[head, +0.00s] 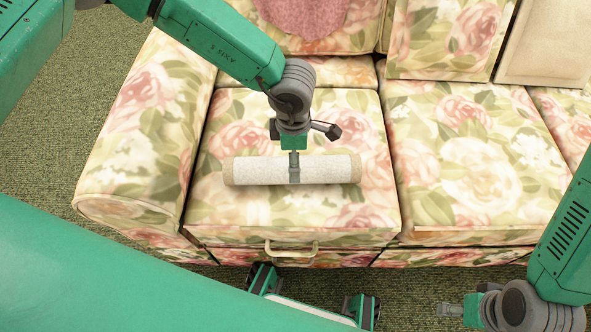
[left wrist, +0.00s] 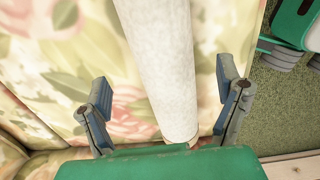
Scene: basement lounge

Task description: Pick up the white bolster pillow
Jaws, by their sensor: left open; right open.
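The white bolster pillow (head: 256,171) is a long pale cylinder with tan ends, lying sideways on a floral sofa seat (head: 240,215). My left gripper (head: 294,172) is right over its middle, pointing down. In the left wrist view, the pillow (left wrist: 166,50) runs between the two open fingers of my left gripper (left wrist: 165,92), with a gap visible on each side. Whether the fingers reach below the pillow's top is hard to tell. My right gripper (head: 449,309) is open and empty, low at the right, in front of the sofa and away from the pillow.
The sofa's arm (head: 135,150) rises left of the seat, and another seat cushion (head: 470,170) lies to the right. Back cushions (head: 445,40) and a pink patterned cloth or pillow (head: 300,15) are behind. A handle (head: 291,250) sticks out at the seat's front. Green carpet (head: 95,70) surrounds it.

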